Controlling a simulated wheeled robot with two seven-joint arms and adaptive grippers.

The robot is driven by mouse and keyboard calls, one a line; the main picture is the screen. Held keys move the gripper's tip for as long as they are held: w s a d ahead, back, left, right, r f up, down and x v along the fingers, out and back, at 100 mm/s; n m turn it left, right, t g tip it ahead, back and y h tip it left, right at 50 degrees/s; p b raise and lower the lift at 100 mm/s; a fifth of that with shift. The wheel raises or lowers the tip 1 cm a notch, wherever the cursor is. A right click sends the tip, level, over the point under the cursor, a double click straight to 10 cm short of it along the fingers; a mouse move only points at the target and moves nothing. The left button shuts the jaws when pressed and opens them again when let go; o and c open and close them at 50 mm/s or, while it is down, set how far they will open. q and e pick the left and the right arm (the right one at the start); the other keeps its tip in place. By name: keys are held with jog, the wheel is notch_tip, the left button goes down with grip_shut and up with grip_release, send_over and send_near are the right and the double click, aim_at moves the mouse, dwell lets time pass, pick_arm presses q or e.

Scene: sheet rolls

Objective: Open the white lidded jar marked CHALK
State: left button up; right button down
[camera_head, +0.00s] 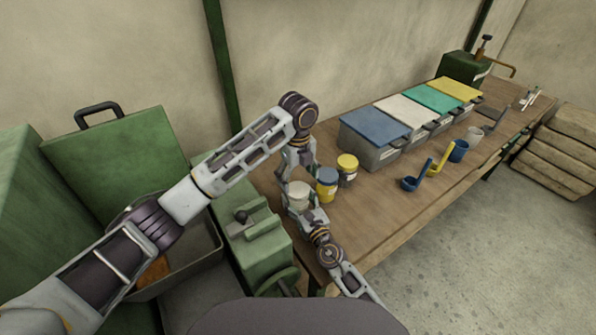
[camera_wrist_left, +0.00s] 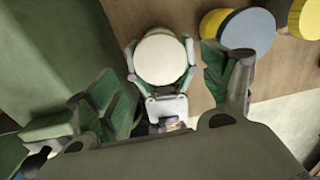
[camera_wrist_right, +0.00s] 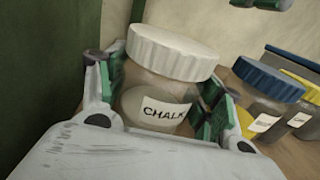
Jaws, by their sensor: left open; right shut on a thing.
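The CHALK jar (camera_wrist_right: 152,103) stands upright on the table, a clear jar with a pale filling. Its ribbed white lid (camera_wrist_right: 172,50) is on it; the lid also shows in the left wrist view (camera_wrist_left: 160,58) and the head view (camera_head: 299,189). My right gripper (camera_wrist_right: 160,95) is shut on the jar's body below the lid, one finger on each side. My left gripper (camera_wrist_left: 167,85) is open and empty above the jar, its fingers spread wider than the lid. In the head view my left arm partly hides the space above the jar.
A blue-lidded jar (camera_head: 327,178) and a yellow-lidded jar (camera_head: 347,162) stand close to the right of the CHALK jar. Lidded bins, including a blue-lidded one (camera_head: 376,124), line the back. A green machine (camera_head: 250,235) is left of the jar.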

aim_at(298, 189)
pick_arm(q)
jog(key=shift+f, duration=2.4)
jog(key=c, duration=1.1)
jog(key=shift+o, duration=0.2)
jog(key=n, duration=1.3)
jog(key=o, duration=1.1)
